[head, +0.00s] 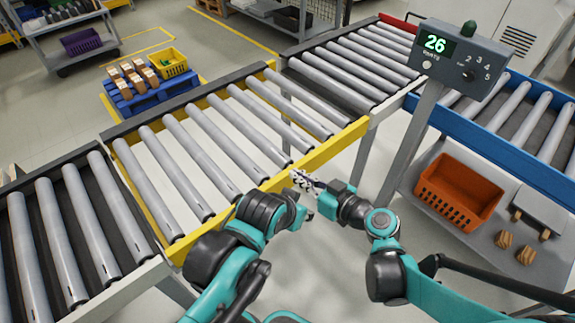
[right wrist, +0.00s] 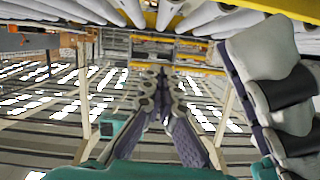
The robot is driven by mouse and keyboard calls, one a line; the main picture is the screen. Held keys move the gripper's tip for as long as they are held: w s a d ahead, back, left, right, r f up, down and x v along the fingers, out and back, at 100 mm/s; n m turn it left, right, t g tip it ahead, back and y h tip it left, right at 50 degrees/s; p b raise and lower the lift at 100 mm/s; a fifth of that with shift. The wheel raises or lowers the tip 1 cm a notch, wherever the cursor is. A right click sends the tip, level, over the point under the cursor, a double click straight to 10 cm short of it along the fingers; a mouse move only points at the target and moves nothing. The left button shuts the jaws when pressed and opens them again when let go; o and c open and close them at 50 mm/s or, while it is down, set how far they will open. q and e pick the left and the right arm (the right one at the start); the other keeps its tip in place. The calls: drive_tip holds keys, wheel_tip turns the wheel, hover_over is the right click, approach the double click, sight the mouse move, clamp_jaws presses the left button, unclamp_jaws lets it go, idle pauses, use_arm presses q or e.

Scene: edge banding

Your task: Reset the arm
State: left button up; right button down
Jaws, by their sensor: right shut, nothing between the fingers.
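My right gripper (head: 303,181) is at the middle of the head view, just in front of the yellow conveyor edge. In the right wrist view its two fingers (right wrist: 161,80) meet at the tips; it is shut and empty. My left arm comes in from the bottom left of the head view, and its dark wrist is bent close beside the right gripper. I cannot make out the left gripper's fingers; they are hidden behind the wrist.
A yellow-framed roller conveyor (head: 317,160) lies just beyond both arms. A counter display (head: 452,55) reading 26 stands on a post at right. An orange crate (head: 458,192) and several brown pieces (head: 515,246) are on the lower right shelf. A blue pallet (head: 150,98) stands behind.

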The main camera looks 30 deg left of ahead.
drive_tip(key=shift+s+d+r, duration=0.1)
drive_tip(key=shift+s+d, duration=0.1)
drive_tip(key=shift+d, duration=0.2)
drive_tip(key=s+d+f+m+h, duration=0.1)
drive_tip(key=d+m+h, duration=0.3)
drive_tip(key=d, duration=0.8)
drive_tip(key=s+d+m+t+h, duration=0.1)
drive_tip(key=s+d+m+h, duration=0.2)
drive_tip(key=d, duration=1)
drive_tip(key=s+d+f+m+t+h, duration=0.1)
drive_tip(key=d+m+h, duration=0.5)
drive_tip(key=d, duration=0.7)
drive_tip(key=shift+s+d+f+h, duration=0.2)
drive_tip(key=shift+s+f+h, duration=0.15)
drive_tip(key=shift+s+h, duration=0.45)
drive_tip(key=shift+s, duration=0.1)
